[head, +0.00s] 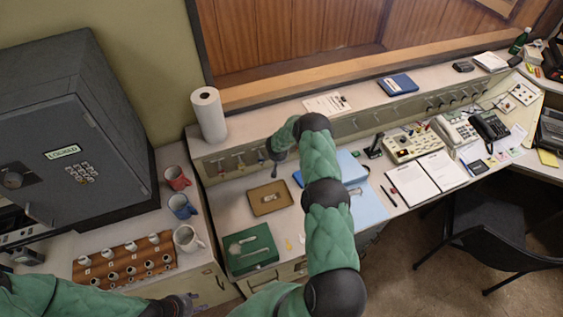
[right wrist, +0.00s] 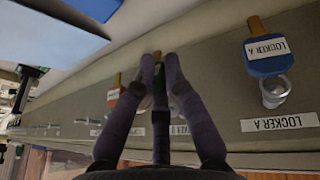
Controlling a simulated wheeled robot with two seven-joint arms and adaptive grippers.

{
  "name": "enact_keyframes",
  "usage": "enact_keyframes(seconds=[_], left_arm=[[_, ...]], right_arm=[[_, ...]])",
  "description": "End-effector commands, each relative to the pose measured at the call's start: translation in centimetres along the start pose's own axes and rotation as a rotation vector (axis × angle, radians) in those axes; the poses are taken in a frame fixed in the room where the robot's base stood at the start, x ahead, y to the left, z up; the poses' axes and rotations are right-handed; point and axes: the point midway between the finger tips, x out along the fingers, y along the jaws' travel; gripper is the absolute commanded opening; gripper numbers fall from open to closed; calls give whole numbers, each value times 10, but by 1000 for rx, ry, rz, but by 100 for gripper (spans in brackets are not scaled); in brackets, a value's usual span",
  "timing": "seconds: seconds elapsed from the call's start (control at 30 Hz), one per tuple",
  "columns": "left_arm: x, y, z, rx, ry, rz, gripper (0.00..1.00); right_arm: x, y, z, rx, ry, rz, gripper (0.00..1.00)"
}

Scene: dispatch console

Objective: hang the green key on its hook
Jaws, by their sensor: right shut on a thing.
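My right gripper (right wrist: 156,66) is shut close to the panel of hooks, its dark fingers filling the middle of the right wrist view. A dark green sliver between the fingers (right wrist: 177,104) looks like part of the green key; the rest is hidden. In the head view my right arm reaches over the desk to this panel (head: 342,129). A blue tag (right wrist: 268,57) marked LOCKER A hangs on a hook (right wrist: 274,92) beside the gripper. Whether the green key touches a hook is hidden. My left gripper (head: 179,304) is low at the left; its fingers are unclear.
A paper roll (head: 209,115) stands on the ledge. Mugs, a wooden rack (head: 119,273) and a grey safe (head: 60,130) are at the left.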

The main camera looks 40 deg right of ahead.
Motion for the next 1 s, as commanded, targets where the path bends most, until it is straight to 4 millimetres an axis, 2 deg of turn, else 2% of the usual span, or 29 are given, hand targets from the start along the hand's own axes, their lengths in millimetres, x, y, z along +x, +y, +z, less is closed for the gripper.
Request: enact_keyframes(seconds=[0.27, 1.0], left_arm=[[5, -2, 0, 0, 0, 0, 40], [1, 0, 0, 0, 0, 0, 40]], right_arm=[[7, -2, -10, 1, 1, -2, 0], [4, 2, -20, 3, 8, 1, 0]])
